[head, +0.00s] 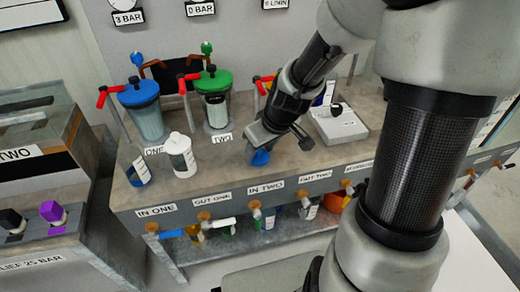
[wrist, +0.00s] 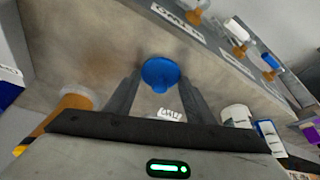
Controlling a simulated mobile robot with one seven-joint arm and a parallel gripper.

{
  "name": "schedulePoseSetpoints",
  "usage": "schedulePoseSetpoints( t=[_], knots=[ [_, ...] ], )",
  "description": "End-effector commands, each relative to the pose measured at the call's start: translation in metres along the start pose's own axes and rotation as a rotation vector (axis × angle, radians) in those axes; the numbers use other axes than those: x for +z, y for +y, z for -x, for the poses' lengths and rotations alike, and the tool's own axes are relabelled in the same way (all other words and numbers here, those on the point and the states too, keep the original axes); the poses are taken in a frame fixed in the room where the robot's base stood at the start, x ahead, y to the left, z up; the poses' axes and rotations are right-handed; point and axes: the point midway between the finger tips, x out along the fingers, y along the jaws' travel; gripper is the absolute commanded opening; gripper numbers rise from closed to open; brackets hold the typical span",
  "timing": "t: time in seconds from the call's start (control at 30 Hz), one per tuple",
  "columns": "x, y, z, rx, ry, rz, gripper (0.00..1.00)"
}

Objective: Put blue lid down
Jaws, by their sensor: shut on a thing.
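The blue lid (head: 260,158) is a small round blue piece at the tip of my gripper (head: 272,138), over the front part of the grey bench (head: 225,172). In the wrist view the blue lid (wrist: 160,72) sits between my two dark fingers (wrist: 158,95), which are shut on it. Its underside is hidden, and I cannot tell whether it touches the bench top. A clear bottle with blue at its base (head: 138,172) and a white bottle (head: 180,155) stand on the bench to the left of my gripper.
Filter housings with blue (head: 138,92) and green (head: 211,80) tops stand behind, with red-handled valves (head: 108,94). A white box (head: 338,124) lies to the right. Labelled valves (head: 203,216) line the front edge. Bench top between the bottles and my gripper is clear.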

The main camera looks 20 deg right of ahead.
Motion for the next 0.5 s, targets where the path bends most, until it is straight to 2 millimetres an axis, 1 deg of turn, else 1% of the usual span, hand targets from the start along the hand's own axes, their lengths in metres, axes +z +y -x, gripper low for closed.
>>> schedulePoseSetpoints(
  t=[0.03, 0.1, 0.13, 0.37, 0.5],
  knots=[
    [0.0003, 0.0, -0.0008, 0.0, 0.0, 0.0, 0.54],
    [0.0003, 0.0, -0.0006, 0.0, 0.0, 0.0, 0.66],
    [0.0003, 0.0, -0.0006, 0.0, 0.0, 0.0, 0.68],
    [0.0002, 0.0, -0.0004, 0.0, 0.0, 0.0, 0.68],
    [-0.0015, 0.0004, 0.0066, 0.001, 0.0, 0.0, 0.68]
  ],
)
